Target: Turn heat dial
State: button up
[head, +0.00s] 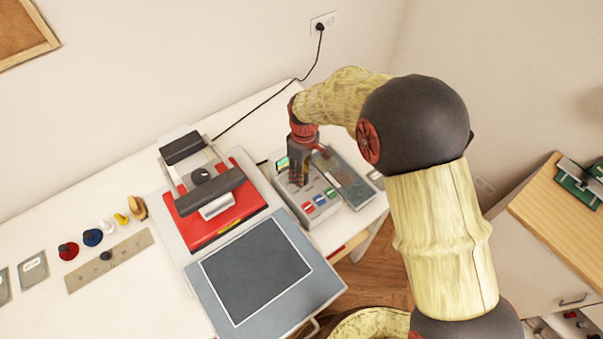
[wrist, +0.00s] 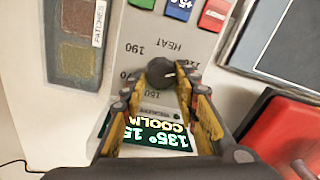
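The heat dial (wrist: 161,72) is a round black knob on a pale grey control panel, with HEAT, 190 and 150 printed around it. In the wrist view it shows at the far end of the gap between my fingers. My gripper (wrist: 163,88) is open, one yellow-and-black finger on either side of the dial, with gaps seen between. Whether the fingertips reach down around it I cannot tell. A lit display (wrist: 155,136) shows partly hidden text, COOL and 135°. In the head view my gripper (head: 298,182) points down over the control box (head: 318,212) and hides the dial.
Red, blue and green buttons (wrist: 179,8) sit on the panel beyond the dial. A tray with fabric patches (head: 345,182) stands close to the right of the box. A red heat press (head: 215,225) with a grey platen stands to the left. A wall lies behind the table.

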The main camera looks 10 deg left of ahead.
jog(key=o, duration=0.4)
notch_tip(320, 180, up, 12)
jog(key=shift+w+d, duration=0.15)
jog(key=shift+w, duration=0.15)
dwell(0.4)
dwell(0.5)
